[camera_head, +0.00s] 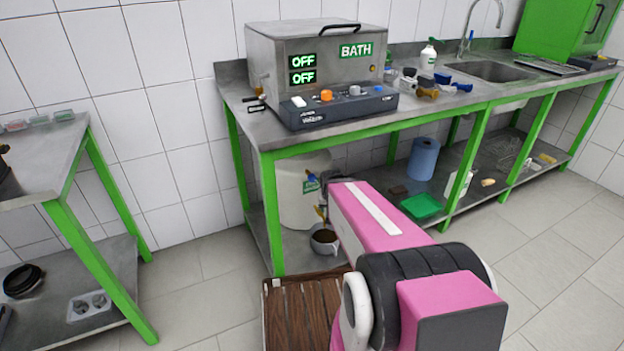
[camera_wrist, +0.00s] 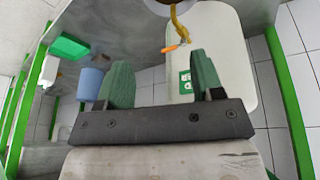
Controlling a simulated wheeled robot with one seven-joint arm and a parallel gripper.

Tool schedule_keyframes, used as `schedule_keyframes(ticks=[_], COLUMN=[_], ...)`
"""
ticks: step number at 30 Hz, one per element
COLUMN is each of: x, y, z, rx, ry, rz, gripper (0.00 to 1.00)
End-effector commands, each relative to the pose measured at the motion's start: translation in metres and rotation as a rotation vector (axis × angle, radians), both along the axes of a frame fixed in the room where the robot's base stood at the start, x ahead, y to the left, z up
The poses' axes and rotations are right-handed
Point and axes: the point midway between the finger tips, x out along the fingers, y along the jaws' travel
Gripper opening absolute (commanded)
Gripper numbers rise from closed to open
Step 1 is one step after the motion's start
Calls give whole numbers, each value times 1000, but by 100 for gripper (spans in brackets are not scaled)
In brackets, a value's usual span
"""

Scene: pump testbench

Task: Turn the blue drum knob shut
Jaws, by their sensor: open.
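The white drum (camera_head: 293,205) stands on the lower shelf under the bench. Its small blue knob (camera_head: 311,178) shows near my arm's end in the head view. The pale drum (camera_wrist: 222,50) with a green label is beyond my fingertips in the wrist view, where I cannot make out the blue knob. A yellow strand (camera_wrist: 181,25) and a small orange piece (camera_wrist: 172,48) show in front of the drum. My gripper (camera_wrist: 162,80) is open, with nothing between its two green fingers. My pink arm hides part of the drum's right side in the head view.
A grey pot (camera_head: 323,247) with dark contents sits below the knob. The bench's green legs (camera_head: 270,215) frame the space. A wooden slatted platform (camera_head: 303,312) is on the floor.

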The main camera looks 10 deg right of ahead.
Motion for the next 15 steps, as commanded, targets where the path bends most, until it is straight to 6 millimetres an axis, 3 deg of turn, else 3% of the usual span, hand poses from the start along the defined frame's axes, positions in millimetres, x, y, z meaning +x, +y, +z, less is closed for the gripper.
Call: schedule_keyframes(ticks=[6,15], x=[57,110], y=[-23,-27], z=[-17,-21], rx=[-24,72], ry=[-330,-775], rz=[-49,-3], gripper=[61,61])
